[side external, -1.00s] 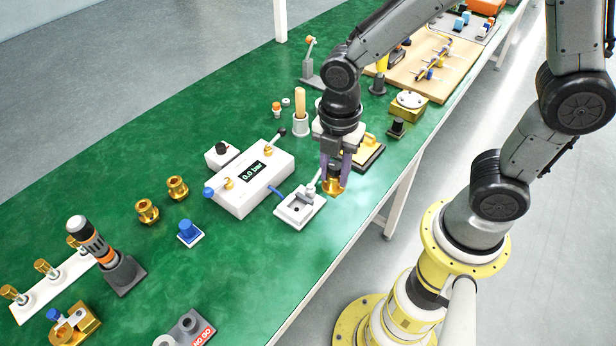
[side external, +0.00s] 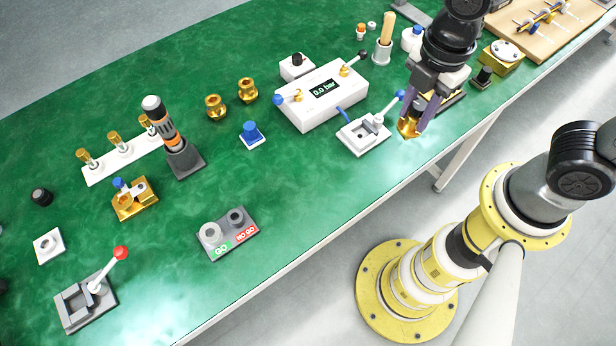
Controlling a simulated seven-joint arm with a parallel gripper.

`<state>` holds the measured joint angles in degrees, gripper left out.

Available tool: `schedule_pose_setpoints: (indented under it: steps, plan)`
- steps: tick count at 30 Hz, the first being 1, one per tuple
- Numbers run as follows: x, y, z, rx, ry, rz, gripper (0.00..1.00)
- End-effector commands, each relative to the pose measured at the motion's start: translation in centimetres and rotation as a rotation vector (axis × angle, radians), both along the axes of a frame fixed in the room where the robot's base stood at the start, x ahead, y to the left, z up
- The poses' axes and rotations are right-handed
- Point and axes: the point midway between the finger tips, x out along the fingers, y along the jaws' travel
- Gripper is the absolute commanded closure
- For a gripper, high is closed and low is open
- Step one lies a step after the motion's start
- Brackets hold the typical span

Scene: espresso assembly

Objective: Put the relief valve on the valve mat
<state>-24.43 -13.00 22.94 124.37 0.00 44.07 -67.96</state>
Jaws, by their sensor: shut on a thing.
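My gripper (side external: 412,124) is shut on a brass-coloured part, which I take for the relief valve (side external: 406,128). The purple fingers cover part of it. It is over the right part of the green table, just right of the white clamp block with the blue-knobbed lever. I cannot tell whether the part touches the table. A dark-edged pad (side external: 455,102) lies behind the gripper, mostly hidden by it. I cannot make out which thing is the valve mat.
The white clamp block (side external: 362,138) stands close to the left of the gripper, with the white gauge box (side external: 322,96) beyond it. Two brass fittings (side external: 215,106) stand further left. The table's front edge is near. Green surface is clear between the clamp block and GO/NO GO block (side external: 228,233).

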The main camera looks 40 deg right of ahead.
Motion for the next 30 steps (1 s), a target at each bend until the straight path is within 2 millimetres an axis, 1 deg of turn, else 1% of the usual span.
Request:
schedule_pose_setpoints:
  steps: [1,3,6,9,12,14,17,26,28,30]
  plan:
    - [0.1,1.5,-0.1,0.0,0.002,0.021,1.0]
    - [0.1,3.3,-0.3,0.0,0.005,0.045,1.0]
    - [-0.4,5.5,-0.6,-0.003,0.01,0.098,1.0]
    - [-1.0,6.8,-0.9,-0.008,0.016,0.149,1.0]
    - [-1.4,7.5,-1.2,-0.013,0.023,0.179,1.0]
    - [-1.3,7.9,-1.4,-0.014,0.025,0.188,1.0]
    - [-0.3,8.9,-2.0,-0.015,0.025,0.192,1.0]
    - [4.6,12.9,-4.9,-0.015,0.025,0.19,1.0]
    - [5.6,13.8,-5.8,-0.016,0.027,0.19,1.0]
    - [6.4,14.4,-7.2,-0.017,0.029,0.19,1.0]
